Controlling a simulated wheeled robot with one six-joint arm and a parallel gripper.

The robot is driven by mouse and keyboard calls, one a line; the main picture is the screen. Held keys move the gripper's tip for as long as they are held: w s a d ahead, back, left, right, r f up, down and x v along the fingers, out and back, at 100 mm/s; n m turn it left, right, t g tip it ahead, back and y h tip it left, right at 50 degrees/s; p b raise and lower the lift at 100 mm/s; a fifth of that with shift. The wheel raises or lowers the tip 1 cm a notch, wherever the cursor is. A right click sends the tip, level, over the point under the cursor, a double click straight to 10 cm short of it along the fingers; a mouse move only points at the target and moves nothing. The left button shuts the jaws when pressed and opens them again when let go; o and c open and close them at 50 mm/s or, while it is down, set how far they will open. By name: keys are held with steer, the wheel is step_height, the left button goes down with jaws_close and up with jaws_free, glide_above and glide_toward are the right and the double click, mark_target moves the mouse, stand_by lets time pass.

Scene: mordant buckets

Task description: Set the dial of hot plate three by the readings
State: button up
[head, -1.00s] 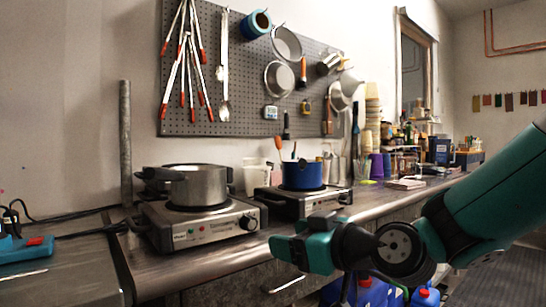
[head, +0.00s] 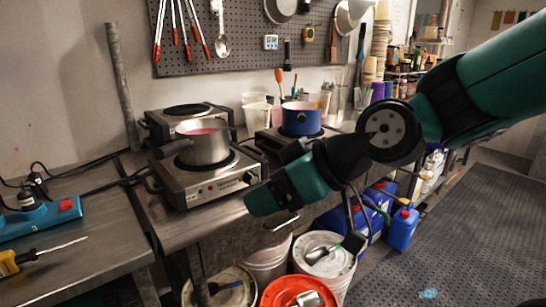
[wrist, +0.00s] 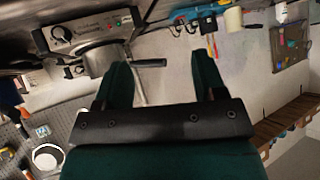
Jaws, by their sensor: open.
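A steel hot plate (head: 205,190) stands at the front of the bench, with a black dial (head: 248,177) on its front panel. A steel pot (head: 208,147) with pink liquid sits on it. A bare hot plate (head: 190,110) stands behind it, and another (head: 268,140) to the right carries a blue pot (head: 302,118). I cannot tell which is number three. A small display (head: 271,42) hangs on the pegboard; its reading is too small. My gripper (head: 262,200) is open and empty, in front of the steel plate. The wrist view shows a hot plate dial (wrist: 60,33), apart from the fingers.
Buckets (head: 325,255) and blue jugs (head: 403,228) stand on the floor below the bench. A left-hand bench holds a teal power strip (head: 45,218) and a yellow-handled tool (head: 15,262). Black cables run between the benches. A dark floor mat (head: 450,230) at the right is mostly clear.

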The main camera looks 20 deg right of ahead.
steer(key=shift+s+a+r+g+p, duration=0.15)
steer(key=shift+s+r+g+p, duration=0.25)
steer(key=shift+s+r+p, duration=0.15)
steer(key=s+r+g+h+p, duration=0.1)
steer(key=s+g+h+p, duration=0.1)
steer(key=s, duration=0.4)
steer(key=s+d+r+g+h+p, duration=0.1)
steer(key=s+g+h+p, duration=0.1)
steer(key=s+g+p, duration=0.2)
steer(key=shift+s+d+r+m, duration=0.15)
steer(key=shift+s+r+m, duration=0.2)
steer(key=shift+s, duration=0.5)
